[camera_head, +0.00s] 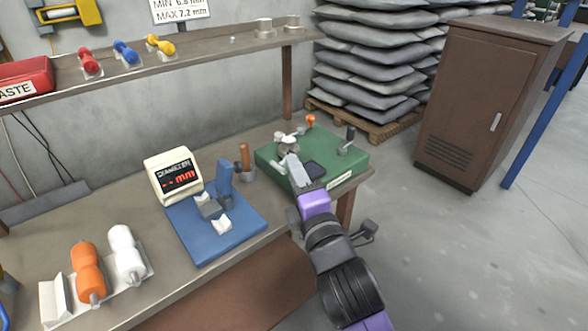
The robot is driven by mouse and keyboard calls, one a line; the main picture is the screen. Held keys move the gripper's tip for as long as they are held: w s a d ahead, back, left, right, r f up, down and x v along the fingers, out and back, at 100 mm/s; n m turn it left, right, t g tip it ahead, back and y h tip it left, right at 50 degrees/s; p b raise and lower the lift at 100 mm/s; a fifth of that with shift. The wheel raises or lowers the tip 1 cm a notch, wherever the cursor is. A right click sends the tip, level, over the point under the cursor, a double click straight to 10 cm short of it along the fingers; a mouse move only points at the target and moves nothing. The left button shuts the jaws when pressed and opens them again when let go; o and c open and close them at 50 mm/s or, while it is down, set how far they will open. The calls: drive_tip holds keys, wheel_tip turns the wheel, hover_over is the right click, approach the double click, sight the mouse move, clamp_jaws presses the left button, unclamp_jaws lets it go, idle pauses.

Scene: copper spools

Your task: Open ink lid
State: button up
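A green board (268,157) lies at the right end of the workbench. A small pale rounded piece (288,148) is at the back left of the board, by the fingertips of my gripper (287,160). My gripper reaches over the board from the front. Its fingers are small and partly merge with the pale parts, so contact and finger opening are unclear. No ink lid is clearly recognisable.
To the left are a brown-handled tool (244,157), a blue gauge base (238,230), a display (174,177) and orange (89,272) and white (127,254) spools. A shelf (200,58) runs above.

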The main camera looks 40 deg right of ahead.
drive_tip(key=f+b+v, duration=0.1)
drive_tip(key=v, duration=0.6)
drive_tip(key=shift+s, duration=0.25)
idle(0.4)
drive_tip(key=shift+d, duration=0.1)
drive_tip(key=shift+c, duration=0.3)
